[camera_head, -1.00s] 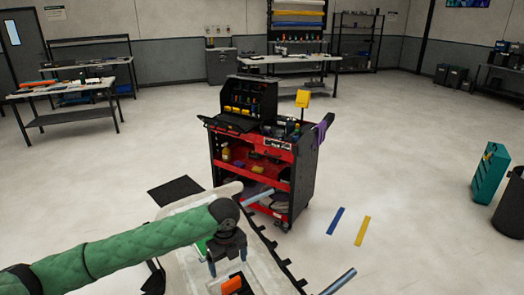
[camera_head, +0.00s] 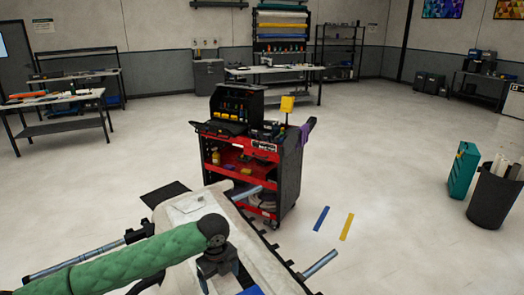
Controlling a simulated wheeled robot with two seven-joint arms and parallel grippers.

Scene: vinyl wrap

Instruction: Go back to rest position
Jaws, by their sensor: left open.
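My left gripper (camera_head: 220,278) is at the bottom of the head view, on the end of my green-sleeved left arm. Its fingers point down over the pale padded work surface (camera_head: 262,262) and are partly cut off by the frame's lower edge. The fingers stand apart and I see nothing between them. A blue thing (camera_head: 250,291) shows just right of the fingers at the bottom edge. My right arm and right gripper are not in view.
A red and black tool cart (camera_head: 240,165) stands beyond the work surface. A blue strip (camera_head: 321,218) and a yellow strip (camera_head: 347,227) lie on the floor. A teal case (camera_head: 463,170) and a black bin (camera_head: 494,198) stand at right.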

